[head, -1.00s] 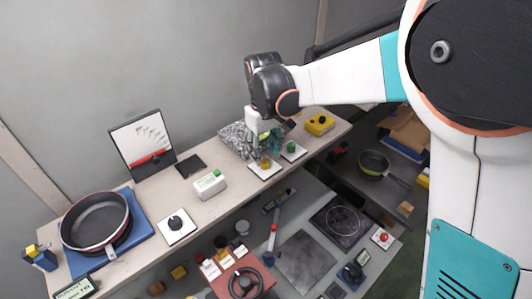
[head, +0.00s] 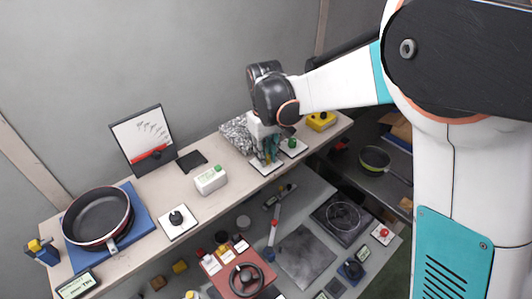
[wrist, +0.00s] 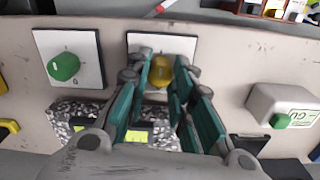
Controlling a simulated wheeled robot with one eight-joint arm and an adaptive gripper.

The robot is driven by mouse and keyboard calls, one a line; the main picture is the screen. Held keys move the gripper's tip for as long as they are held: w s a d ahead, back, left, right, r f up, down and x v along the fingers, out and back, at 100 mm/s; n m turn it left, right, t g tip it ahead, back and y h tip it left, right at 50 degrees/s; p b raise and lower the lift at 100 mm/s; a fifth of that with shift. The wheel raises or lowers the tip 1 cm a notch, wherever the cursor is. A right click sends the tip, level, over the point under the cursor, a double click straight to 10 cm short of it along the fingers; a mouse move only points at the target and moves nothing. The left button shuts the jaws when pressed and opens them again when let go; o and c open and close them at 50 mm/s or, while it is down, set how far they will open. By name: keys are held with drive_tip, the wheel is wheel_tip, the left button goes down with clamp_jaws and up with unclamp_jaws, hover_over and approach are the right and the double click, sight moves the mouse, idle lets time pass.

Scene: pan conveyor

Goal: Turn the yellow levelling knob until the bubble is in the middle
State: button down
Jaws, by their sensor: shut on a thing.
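The yellow knob (wrist: 162,73) stands on a white square plate (wrist: 178,44) in the wrist view. My gripper (wrist: 162,66) has its teal fingers on either side of the knob, shut on it. In the head view my gripper (head: 268,156) is down at the white plate (head: 264,168) and mostly hides the knob. A white box (head: 210,180) with a green top part is to the left; it also shows in the wrist view (wrist: 285,103) with a green-lettered label. I cannot make out a bubble in either view.
A green knob (wrist: 63,67) on its own plate is close beside my fingers. A speckled grey block (head: 236,135) stands just behind. A yellow box (head: 320,121), a black knob (head: 177,218) and a pan (head: 97,215) are also on the bench. Bare bench lies between the plates.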

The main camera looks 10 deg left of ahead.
drive_tip(key=shift+f+m+b, duration=0.1)
drive_tip(key=shift+m+b, duration=0.45)
drive_tip(key=shift+m, duration=0.15)
drive_tip(key=shift+m+b, duration=0.35)
drive_tip(key=shift+m, duration=0.55)
drive_tip(key=c, duration=1.4)
unclamp_jaws()
drive_tip(key=shift+o, duration=0.2)
drive_tip(key=shift+r, duration=0.2)
wheel_tip(320, 180, up, 12)
drive_tip(key=shift+f, duration=0.1)
